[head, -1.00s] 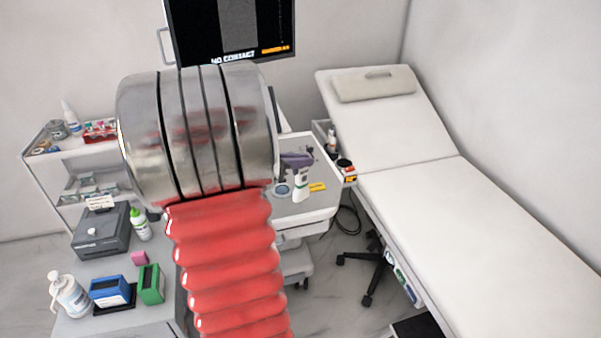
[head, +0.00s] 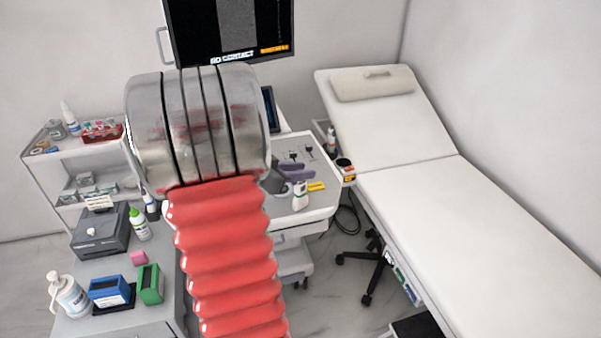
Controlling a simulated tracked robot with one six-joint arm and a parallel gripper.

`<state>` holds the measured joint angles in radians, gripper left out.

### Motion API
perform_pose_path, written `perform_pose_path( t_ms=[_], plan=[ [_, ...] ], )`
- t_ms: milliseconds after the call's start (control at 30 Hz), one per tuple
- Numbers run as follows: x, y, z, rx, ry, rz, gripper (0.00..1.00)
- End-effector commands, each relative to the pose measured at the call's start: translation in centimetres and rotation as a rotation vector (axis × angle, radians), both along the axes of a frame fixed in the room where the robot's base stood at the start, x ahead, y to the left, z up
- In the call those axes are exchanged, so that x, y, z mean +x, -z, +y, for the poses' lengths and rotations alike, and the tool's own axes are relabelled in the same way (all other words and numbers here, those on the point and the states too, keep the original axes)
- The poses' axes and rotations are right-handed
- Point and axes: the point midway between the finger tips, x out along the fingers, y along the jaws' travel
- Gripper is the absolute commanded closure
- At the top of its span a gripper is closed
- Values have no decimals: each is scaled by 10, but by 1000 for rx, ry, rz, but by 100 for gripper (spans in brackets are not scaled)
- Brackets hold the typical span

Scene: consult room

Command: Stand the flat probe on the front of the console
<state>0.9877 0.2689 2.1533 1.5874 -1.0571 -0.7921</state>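The console's white front shelf (head: 318,213) shows just right of my arm in the head view. A small white upright piece (head: 300,196) stands on it. Purple shapes (head: 296,171) lie behind that piece, near dark outline marks. I cannot tell for sure which of these is the flat probe. A grey piece (head: 281,184) sticks out beside my arm over the shelf's left part and seems to belong to my gripper. My arm hides the rest, so its fingers and anything between them do not show.
The monitor (head: 228,28) stands behind my arm and reads "NO CONTACT". A yellow label (head: 316,186) lies on the shelf. The couch (head: 480,220) is close on the right. A left counter holds a printer (head: 100,235), bottles, and blue and green boxes (head: 150,284).

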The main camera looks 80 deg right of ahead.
Motion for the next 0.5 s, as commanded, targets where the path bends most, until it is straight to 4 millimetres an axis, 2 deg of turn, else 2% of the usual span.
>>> perform_pose_path(
  t_ms=[267,500],
  plan=[
    [1,-2,1,0,-1,0,74],
    [14,-11,17,-2,-3,-1,74]
  ],
)
